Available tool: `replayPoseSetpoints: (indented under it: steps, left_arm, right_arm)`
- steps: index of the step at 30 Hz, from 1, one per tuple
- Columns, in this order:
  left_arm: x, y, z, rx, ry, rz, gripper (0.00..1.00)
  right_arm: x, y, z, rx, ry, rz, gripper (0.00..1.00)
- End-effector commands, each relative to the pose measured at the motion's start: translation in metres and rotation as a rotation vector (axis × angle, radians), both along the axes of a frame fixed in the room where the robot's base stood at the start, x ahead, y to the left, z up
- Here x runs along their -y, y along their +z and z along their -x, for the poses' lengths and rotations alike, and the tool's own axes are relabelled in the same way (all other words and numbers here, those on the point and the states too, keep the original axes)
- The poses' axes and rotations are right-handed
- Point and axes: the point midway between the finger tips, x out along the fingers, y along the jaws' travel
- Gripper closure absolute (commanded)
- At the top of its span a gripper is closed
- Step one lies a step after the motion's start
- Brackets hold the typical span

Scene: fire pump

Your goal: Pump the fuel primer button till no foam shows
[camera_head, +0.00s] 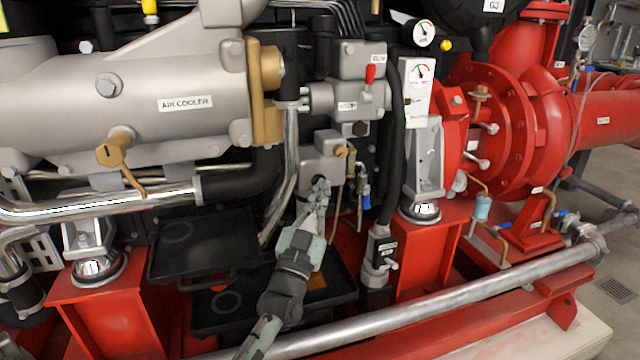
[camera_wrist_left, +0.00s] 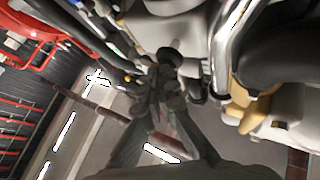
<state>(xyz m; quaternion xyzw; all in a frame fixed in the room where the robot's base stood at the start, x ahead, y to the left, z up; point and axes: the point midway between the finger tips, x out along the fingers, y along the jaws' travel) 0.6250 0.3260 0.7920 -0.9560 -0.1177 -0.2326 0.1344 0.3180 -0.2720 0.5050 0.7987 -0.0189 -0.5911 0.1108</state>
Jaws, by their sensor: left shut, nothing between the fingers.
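My left gripper (camera_head: 319,186) reaches up from the bottom in the head view, its fingers shut and empty. Its fingertips are at the underside of the grey primer housing (camera_head: 321,156). In the left wrist view, the shut fingers (camera_wrist_left: 162,82) point at a dark round button (camera_wrist_left: 168,56) below a pale grey body. The tips overlap its near edge; I cannot tell whether they touch it. In the head view the button is hidden behind the fingers. I can make out no foam in either view. My right gripper is not in view.
A silver pipe (camera_head: 285,170) runs close to the left of the gripper. A blue-handled valve (camera_head: 364,190) and a black hose (camera_head: 393,150) are to the right. A black tray (camera_head: 200,247) lies lower left. A long grey rail (camera_head: 440,303) crosses the front.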

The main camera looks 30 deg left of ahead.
Motion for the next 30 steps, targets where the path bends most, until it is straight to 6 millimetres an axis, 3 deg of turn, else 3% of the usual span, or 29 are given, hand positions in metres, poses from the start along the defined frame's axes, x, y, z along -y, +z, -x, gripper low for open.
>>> replayPoseSetpoints:
  steps: [30]
  left_arm:
    - [-0.0097, -0.0004, -0.0085, -0.001, 0.000, 0.000, 1.00]
  right_arm:
    - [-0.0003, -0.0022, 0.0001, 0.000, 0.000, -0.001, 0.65]
